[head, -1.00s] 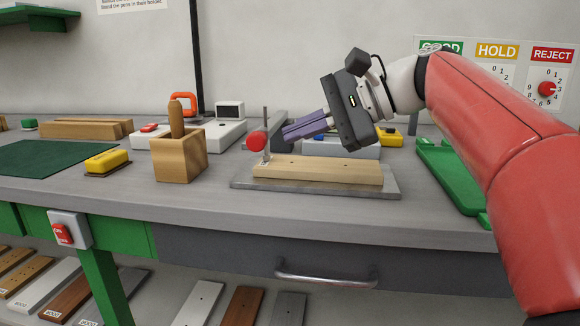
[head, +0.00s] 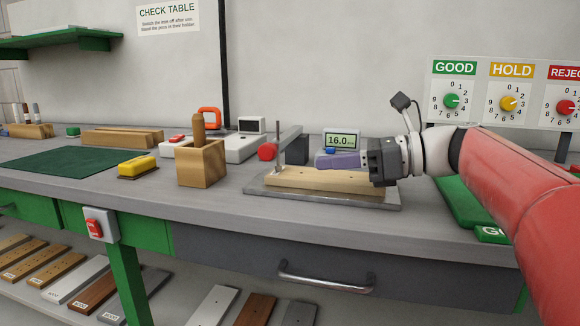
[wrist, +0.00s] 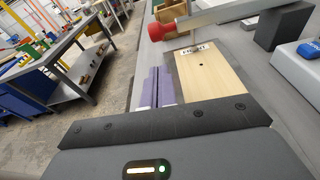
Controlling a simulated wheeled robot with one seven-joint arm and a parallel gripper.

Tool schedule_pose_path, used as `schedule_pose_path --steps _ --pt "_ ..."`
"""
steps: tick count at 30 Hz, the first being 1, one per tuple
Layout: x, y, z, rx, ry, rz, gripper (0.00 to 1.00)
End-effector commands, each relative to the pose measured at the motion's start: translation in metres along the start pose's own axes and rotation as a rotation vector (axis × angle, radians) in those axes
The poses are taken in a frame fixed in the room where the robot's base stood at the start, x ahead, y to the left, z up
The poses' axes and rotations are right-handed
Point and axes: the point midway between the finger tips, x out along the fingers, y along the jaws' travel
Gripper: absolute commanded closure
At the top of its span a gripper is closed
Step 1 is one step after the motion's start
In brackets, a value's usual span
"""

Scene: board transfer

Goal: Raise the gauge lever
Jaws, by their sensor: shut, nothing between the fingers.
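The gauge lever is a grey bar (wrist: 218,14) with a red knob (head: 267,151) at its end, and it runs to a dark block (head: 296,150). A pale wooden board (head: 325,180) with small holes lies on the grey gauge plate (head: 256,191) under the lever side. The gauge display (head: 341,140) reads 16.0. My gripper (head: 319,160) is shut and empty, its purple fingers pointing left over the board, to the right of the knob and apart from it. In the wrist view the fingers (wrist: 158,72) lie below the red knob (wrist: 169,20), with a gap.
A wooden holder (head: 201,165) with a brown-handled tool stands left of the gauge. A yellow block (head: 137,165) and a green mat (head: 60,160) lie farther left. A green tray (head: 460,205) is at right. GOOD, HOLD and REJECT dials (head: 508,102) are on the back wall.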

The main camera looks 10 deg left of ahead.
Motion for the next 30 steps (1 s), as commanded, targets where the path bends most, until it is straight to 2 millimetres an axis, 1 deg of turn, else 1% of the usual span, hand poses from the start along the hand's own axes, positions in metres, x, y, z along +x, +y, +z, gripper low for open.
schedule_pose_path --steps 5,12,16,21,30 --pt "0.023 0.001 -0.001 -0.001 0.001 0.005 1.0" --pt "0.068 0.001 -0.001 -0.001 0.002 0.005 1.0" --pt "0.085 0.001 -0.001 -0.001 0.002 0.003 1.0" --pt "0.097 0.001 0.0 -0.002 0.001 0.001 1.0" --pt "0.098 0.001 0.0 -0.002 0.001 0.0 1.0"
